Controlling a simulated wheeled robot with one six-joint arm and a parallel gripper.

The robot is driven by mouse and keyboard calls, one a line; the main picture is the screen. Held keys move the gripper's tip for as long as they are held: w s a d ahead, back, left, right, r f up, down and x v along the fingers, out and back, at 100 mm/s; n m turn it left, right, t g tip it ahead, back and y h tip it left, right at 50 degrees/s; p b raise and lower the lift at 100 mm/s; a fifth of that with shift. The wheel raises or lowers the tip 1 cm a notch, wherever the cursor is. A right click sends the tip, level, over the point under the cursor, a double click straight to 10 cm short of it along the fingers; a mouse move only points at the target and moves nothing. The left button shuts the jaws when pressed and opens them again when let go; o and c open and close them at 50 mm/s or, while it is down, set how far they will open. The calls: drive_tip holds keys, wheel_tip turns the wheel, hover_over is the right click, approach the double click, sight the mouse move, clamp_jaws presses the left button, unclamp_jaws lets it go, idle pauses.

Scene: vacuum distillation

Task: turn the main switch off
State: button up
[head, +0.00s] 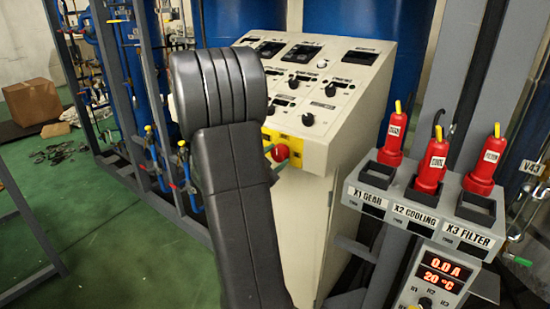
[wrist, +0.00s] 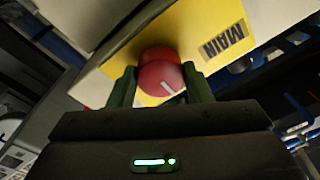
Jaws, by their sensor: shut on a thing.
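The main switch is a red round knob with a pale pointer line, set on a yellow plate (wrist: 210,45) marked MAIN. In the wrist view the knob (wrist: 160,78) sits between the two fingers of my gripper (wrist: 160,88), which is shut on it. In the head view the red knob (head: 280,152) shows on the left front of the beige control cabinet (head: 318,150), just right of my dark arm. My arm hides most of my gripper there.
Red plugs (head: 430,165) stand on a grey socket holder (head: 345,190) at the right, above a box with a red display (head: 443,270). Blue tanks (head: 330,25) stand behind the cabinet. A grey frame with pipes is at the left. Green floor is open at the lower left.

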drive_tip(key=o, duration=1)
drive_tip(key=shift+s+a, duration=0.1)
drive_tip(key=b+v, duration=0.2)
drive_tip(key=v, duration=1.1)
drive_tip(key=shift+s, duration=0.3)
drive_tip(key=shift+a+f, duration=0.1)
drive_tip(key=shift+a, duration=0.05)
drive_tip(key=p+x, duration=0.2)
drive_tip(key=x, duration=1.2)
drive_tip(key=shift+a, duration=0.1)
